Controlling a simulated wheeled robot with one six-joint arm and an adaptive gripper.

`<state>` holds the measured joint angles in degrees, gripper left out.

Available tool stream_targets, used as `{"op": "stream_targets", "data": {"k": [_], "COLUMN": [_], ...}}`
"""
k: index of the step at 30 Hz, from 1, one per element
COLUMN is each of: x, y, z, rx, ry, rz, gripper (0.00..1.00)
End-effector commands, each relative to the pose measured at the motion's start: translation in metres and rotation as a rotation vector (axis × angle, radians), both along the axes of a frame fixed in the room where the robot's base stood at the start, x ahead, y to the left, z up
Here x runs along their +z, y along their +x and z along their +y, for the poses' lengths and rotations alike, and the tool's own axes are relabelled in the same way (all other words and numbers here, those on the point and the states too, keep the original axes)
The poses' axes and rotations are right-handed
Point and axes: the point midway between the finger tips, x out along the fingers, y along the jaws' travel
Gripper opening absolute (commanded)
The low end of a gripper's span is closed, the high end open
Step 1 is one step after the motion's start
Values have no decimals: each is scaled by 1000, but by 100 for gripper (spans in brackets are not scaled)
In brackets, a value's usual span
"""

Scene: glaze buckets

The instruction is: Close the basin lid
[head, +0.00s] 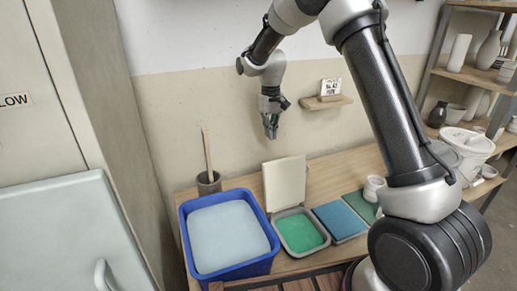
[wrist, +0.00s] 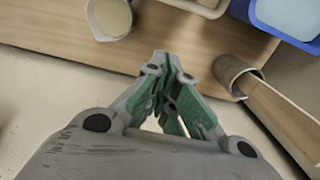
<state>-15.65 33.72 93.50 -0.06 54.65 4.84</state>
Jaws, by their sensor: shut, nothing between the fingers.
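The basin (head: 325,244) is a small grey tub holding green glaze, on the wooden bench. Its cream lid (head: 285,184) stands upright at the basin's back edge, so the basin is open. My gripper (head: 270,133) hangs above the lid and a little to its left in the head view, near the wall and clear of the lid. In the wrist view my gripper (wrist: 175,128) has its green-padded fingers together with nothing held. A pale edge at the top of the wrist view may be the basin or lid; I cannot tell which.
A blue tub (head: 183,232) of pale liquid stands left of the basin. A grey cup (head: 209,184) with a tall wooden stick is behind it. Blue (head: 340,221) and green (head: 361,206) square pieces lie right. A small wall shelf (head: 326,103) sticks out near my gripper.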

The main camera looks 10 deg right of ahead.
Motion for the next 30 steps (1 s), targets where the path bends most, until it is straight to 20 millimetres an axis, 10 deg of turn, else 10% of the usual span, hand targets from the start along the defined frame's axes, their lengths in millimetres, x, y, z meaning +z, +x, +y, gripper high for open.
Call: {"op": "stream_targets", "data": {"k": [15, 30], "x": [-97, -82], "y": [-5, -41], "z": [-2, -9], "rx": [-3, -3], "ry": [-1, 0], "rz": [5, 2], "gripper": [0, 0]}}
